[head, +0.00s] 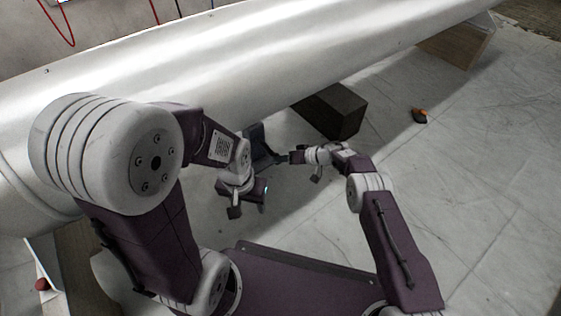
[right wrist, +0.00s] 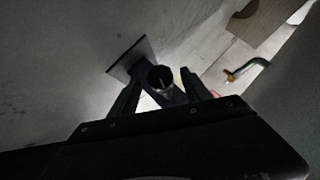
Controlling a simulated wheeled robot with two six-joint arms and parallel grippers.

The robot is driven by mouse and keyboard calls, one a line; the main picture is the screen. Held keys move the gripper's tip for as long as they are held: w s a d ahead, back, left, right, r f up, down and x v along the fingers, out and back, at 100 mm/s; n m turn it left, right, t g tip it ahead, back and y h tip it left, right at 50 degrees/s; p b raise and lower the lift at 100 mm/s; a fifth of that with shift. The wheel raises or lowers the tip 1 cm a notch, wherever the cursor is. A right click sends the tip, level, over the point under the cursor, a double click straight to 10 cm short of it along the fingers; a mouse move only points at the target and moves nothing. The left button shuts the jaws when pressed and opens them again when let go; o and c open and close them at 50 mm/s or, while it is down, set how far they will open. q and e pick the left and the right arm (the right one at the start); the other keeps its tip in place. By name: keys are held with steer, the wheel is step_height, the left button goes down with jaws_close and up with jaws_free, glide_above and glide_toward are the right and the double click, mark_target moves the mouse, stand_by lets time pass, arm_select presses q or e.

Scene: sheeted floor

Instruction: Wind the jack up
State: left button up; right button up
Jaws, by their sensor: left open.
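The jack (head: 258,142) is a dark metal piece on the floor by the lower side of the big pale pipe (head: 250,75); its lower part is partly hidden by my left arm. In the right wrist view a dark round tube end (right wrist: 160,78) and a flat dark plate (right wrist: 128,56) show, apparently parts of the jack. My right gripper (head: 284,158) is at the jack's right side. In its wrist view the fingers are apart on either side of the tube end, with gaps visible. My left gripper (head: 249,208) is open and empty, below the jack in the picture.
A dark block (head: 335,110) stands on the floor just right of the jack. A wooden support (head: 458,45) is under the pipe's far end. A small black-and-orange object (head: 420,116) lies on the floor. The sheeted floor at right is clear.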

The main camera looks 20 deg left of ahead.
steer(key=p+v, duration=0.7)
steer(key=p, duration=0.1)
steer(key=shift+s+d, duration=0.2)
steer(key=shift+d, duration=0.15)
steer(key=shift+r, duration=0.2)
